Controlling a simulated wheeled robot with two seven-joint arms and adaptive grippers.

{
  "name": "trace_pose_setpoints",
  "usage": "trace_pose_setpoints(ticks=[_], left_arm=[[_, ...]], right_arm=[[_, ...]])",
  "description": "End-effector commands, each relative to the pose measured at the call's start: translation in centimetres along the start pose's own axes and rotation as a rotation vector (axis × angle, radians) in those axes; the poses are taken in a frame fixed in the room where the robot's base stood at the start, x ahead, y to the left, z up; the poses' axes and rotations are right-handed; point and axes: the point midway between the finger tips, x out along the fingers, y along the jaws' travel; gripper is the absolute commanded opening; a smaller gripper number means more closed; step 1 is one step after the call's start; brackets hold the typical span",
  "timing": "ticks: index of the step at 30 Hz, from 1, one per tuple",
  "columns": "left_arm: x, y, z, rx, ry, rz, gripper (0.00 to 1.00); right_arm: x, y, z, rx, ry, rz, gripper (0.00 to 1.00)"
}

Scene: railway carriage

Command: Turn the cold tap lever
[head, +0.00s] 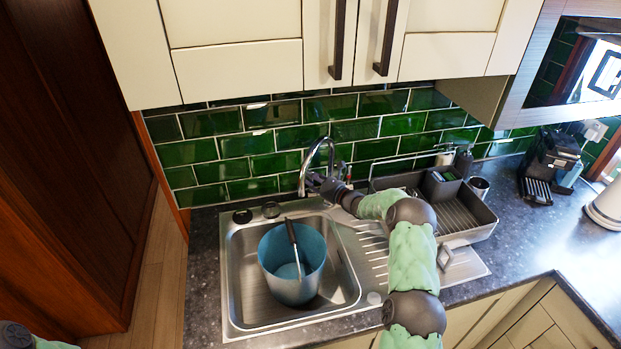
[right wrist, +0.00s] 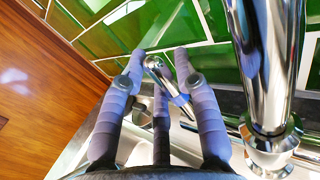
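The chrome tap (head: 318,148) has a tall curved spout and stands behind the sink. In the right wrist view its thick chrome column (right wrist: 262,60) rises at the right. A short chrome lever (right wrist: 160,72) with a bluish band sits between the finger ends of my right gripper (right wrist: 158,62). The fingers are apart around it; contact is unclear. In the head view my right gripper (head: 318,184) is at the tap's base and hides the levers there. Of my left arm only a part shows at the bottom left corner; its gripper is out of view.
A blue pot (head: 292,284) with a dark-handled utensil (head: 292,238) stands in the steel sink (head: 239,300). A grey dish rack (head: 470,232) is right of my right arm. Green tiles (head: 250,145) close off the back. Cabinets (head: 240,70) hang above.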

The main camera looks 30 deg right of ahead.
Motion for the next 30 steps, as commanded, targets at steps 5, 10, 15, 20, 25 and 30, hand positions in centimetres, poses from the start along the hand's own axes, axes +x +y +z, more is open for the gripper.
trace_pose_setpoints(ticks=[5,10,15,20,25,30], left_arm=[[0.0,0.0,0.0,0.000,0.000,0.000,0.40],[0.4,-0.1,0.0,0.000,0.000,0.000,0.40],[2.2,-0.8,-0.1,0.000,0.000,0.000,0.40],[4.0,-1.4,-0.1,0.000,0.000,0.000,0.40],[5.8,-2.1,-0.2,0.000,0.000,0.000,0.40],[7.6,-2.7,-0.3,0.000,0.000,0.000,0.40]], right_arm=[[0.0,0.0,0.0,0.000,0.000,0.000,0.00],[-0.1,0.0,-0.1,-0.007,-0.009,0.001,0.00],[-0.5,0.3,-0.6,-0.037,-0.057,0.002,0.00],[-0.9,0.6,-0.7,-0.077,-0.117,0.002,0.00],[-1.4,1.0,-0.8,-0.121,-0.181,0.002,0.00],[-1.9,1.3,-1.0,-0.164,-0.246,0.002,0.00]])
